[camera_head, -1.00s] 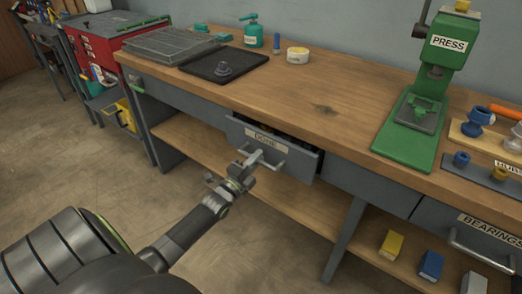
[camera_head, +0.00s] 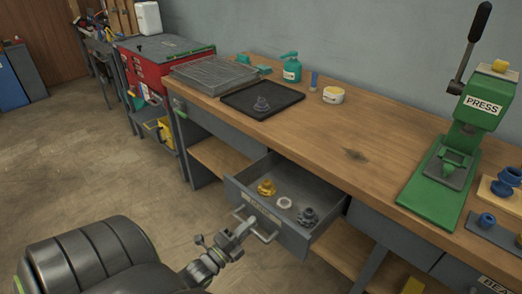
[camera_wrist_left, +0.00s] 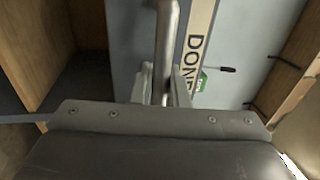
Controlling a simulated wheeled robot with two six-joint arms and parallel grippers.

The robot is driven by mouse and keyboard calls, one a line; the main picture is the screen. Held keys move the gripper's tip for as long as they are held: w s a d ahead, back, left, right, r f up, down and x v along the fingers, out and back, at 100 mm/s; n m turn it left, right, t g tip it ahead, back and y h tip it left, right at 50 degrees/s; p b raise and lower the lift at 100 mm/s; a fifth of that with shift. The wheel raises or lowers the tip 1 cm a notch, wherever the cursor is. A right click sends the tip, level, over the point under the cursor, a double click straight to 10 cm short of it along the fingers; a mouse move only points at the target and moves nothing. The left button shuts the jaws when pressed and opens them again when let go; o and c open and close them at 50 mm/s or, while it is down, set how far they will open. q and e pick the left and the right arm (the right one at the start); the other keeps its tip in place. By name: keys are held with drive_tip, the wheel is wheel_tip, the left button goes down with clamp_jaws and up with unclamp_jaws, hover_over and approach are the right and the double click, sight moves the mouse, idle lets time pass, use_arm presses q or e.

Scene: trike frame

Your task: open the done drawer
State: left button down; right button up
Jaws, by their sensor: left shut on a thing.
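The done drawer (camera_head: 304,246) stands pulled well out of the workbench. Inside lie a yellow part (camera_head: 266,187), a pale ring (camera_head: 284,203) and a dark part (camera_head: 308,216). My left gripper (camera_head: 241,227) is shut on the drawer's bar handle (camera_head: 266,238), at its left part. In the left wrist view the handle (camera_wrist_left: 167,45) runs down between the fingers (camera_wrist_left: 155,85), beside the DONE label (camera_wrist_left: 194,50). My right gripper is not in view.
The wooden bench top (camera_head: 330,140) carries a black tray (camera_head: 262,99), a wire-covered tray (camera_head: 213,73), a teal bottle (camera_head: 292,69) and a green press (camera_head: 452,150). A red cabinet (camera_head: 165,62) stands at the left. The floor in front is clear.

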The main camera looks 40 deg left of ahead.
use_arm(q)
drive_tip(key=shift+s+f, duration=0.1)
drive_tip(key=shift+s, duration=0.95)
drive_tip(key=c, duration=1.5)
unclamp_jaws()
drive_tip(key=s+f+b, duration=0.2)
drive_tip(key=s+f, duration=0.1)
drive_tip(key=s, duration=1.4)
drive_tip(key=shift+f, duration=0.15)
drive_tip(key=shift+f, duration=0.1)
